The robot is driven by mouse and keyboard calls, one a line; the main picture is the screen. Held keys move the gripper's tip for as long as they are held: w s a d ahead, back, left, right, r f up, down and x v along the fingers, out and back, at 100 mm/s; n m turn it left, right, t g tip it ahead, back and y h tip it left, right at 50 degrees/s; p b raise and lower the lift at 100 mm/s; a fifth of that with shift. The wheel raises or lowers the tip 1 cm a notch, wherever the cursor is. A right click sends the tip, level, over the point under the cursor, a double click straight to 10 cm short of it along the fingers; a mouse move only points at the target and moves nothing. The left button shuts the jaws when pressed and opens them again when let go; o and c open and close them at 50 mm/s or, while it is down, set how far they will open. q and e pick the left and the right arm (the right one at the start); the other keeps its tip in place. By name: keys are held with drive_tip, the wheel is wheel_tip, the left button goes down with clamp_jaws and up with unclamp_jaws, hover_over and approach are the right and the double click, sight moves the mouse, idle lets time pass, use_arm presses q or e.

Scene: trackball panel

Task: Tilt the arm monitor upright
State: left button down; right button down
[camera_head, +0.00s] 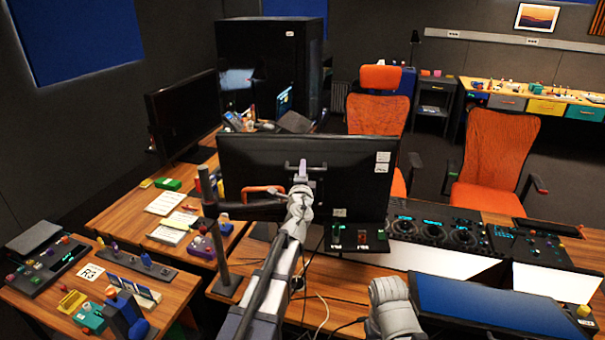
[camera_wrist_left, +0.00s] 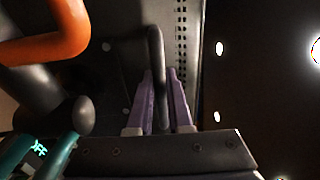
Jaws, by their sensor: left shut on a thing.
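The arm monitor (camera_head: 250,158) is a wide black screen seen from behind in the middle of the head view, with its back toward me. It hangs on a dark arm from an upright post (camera_head: 219,245). An orange handle (camera_head: 263,189) sits on that arm and also shows in the left wrist view (camera_wrist_left: 52,40). My left gripper (camera_head: 303,168) is at the middle of the monitor's back. In the left wrist view its two purple fingers (camera_wrist_left: 160,98) are shut on the dark handle bar (camera_wrist_left: 156,55) there. The exact tilt is hard to judge. My right gripper is out of view.
A control deck with dials (camera_head: 455,235) stands to the right of the monitor. A blue-screened panel (camera_head: 475,303) lies at the front right. Side desks with small coloured items (camera_head: 125,300) stand on the left. Orange chairs (camera_head: 497,150) stand behind.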

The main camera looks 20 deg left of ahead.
use_arm(q)
drive_tip(key=c, duration=0.8)
unclamp_jaws()
drive_tip(key=shift+c, duration=0.2)
drive_tip(key=shift+s, duration=0.1)
drive_tip(key=v, duration=0.7)
drive_tip(key=shift+s, duration=0.35)
drive_tip(key=shift+d, duration=0.1)
